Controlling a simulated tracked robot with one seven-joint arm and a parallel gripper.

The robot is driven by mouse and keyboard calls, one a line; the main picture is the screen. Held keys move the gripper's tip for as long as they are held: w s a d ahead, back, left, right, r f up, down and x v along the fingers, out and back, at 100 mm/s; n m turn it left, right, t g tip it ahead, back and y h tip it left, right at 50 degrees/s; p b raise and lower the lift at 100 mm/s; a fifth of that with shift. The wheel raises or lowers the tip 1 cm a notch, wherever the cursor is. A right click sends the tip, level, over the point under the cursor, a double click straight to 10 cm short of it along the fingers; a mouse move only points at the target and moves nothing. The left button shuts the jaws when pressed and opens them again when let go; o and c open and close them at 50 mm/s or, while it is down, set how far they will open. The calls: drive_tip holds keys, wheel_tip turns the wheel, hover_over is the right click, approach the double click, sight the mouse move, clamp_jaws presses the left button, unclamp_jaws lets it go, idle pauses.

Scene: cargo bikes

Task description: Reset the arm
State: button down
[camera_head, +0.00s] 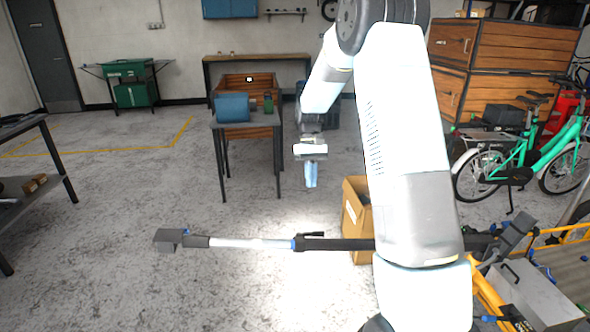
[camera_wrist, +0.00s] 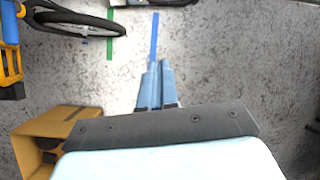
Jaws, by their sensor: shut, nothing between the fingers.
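My arm rises on the right of the head view and bends over, so my gripper (camera_head: 311,174) hangs pointing down over the open floor. Its blue fingers are together with nothing between them. In the wrist view my gripper (camera_wrist: 157,84) also shows its two blue fingers side by side, shut and empty, above the grey floor. The gripper touches nothing.
A cardboard box (camera_head: 354,215) stands on the floor close to my arm. A small table with a blue bin (camera_head: 232,107) is behind the gripper. A green bike (camera_head: 520,150) and wooden crates (camera_head: 500,45) are at right. The left floor is mostly clear.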

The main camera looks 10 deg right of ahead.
drive_tip(key=s+r+t, duration=0.5)
drive_tip(key=s+r, duration=1)
drive_tip(key=r, duration=0.2)
drive_tip(key=s+r+m+t, duration=0.1)
drive_tip(key=s+t, duration=0.2)
drive_tip(key=s, duration=0.6)
drive_tip(key=s+r+m+t+h, duration=0.1)
drive_tip(key=s+r+t, duration=0.1)
drive_tip(key=s, duration=0.7)
drive_tip(key=shift+a+r+t, duration=0.25)
drive_tip(key=shift+a+t, duration=0.1)
drive_tip(key=shift+t, duration=0.05)
